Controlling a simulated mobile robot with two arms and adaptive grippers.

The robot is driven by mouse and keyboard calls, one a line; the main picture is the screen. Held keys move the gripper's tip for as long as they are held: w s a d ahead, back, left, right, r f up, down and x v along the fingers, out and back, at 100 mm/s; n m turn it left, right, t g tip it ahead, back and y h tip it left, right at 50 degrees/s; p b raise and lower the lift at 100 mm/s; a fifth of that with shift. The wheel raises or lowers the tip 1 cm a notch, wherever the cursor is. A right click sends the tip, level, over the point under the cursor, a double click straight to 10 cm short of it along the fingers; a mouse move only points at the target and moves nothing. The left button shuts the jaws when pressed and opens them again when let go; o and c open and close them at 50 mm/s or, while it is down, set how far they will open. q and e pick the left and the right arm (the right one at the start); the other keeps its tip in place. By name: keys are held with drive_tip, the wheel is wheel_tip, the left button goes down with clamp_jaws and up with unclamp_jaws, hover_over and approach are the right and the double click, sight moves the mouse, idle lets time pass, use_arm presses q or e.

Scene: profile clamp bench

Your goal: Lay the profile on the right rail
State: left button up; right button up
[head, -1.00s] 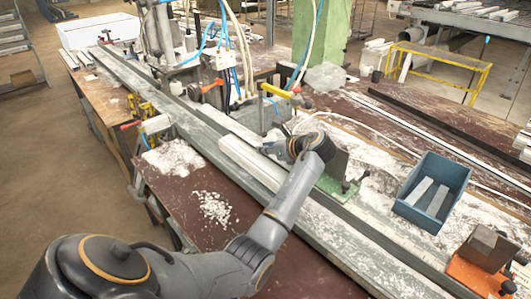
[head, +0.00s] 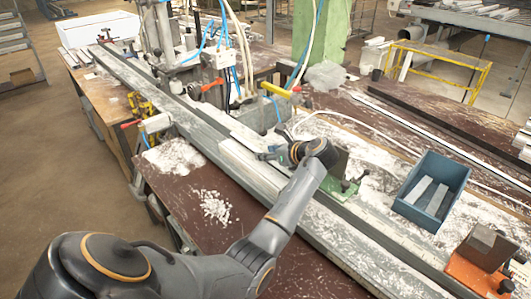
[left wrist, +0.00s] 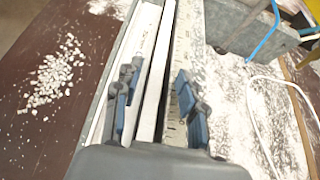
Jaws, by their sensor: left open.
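The profile is a long pale bar (head: 238,163) lying lengthwise along the grey double rail (head: 330,232) in the head view. In the left wrist view a narrow pale strip, which looks like the profile (left wrist: 156,70), runs between the fingers. My left gripper (head: 268,154) is above the rail near the bar's right side. In the left wrist view my left gripper (left wrist: 158,80) is open, with one finger on each side of the strip and no clear contact. My forearm hides part of the rail. I cannot tell exactly how the profile sits across the rail. My right gripper is not in view.
A blue bin (head: 432,191) with pale pieces is on the right, beside an orange block fixture (head: 484,258). White chips (head: 215,206) lie on the brown table at the front.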

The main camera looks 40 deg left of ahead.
use_arm(q)
wheel_tip(320, 180, up, 5)
hover_over(290, 172)
drive_tip(key=shift+r+b, duration=0.1)
drive_tip(key=shift+b, duration=0.2)
drive_tip(key=shift+s, duration=0.1)
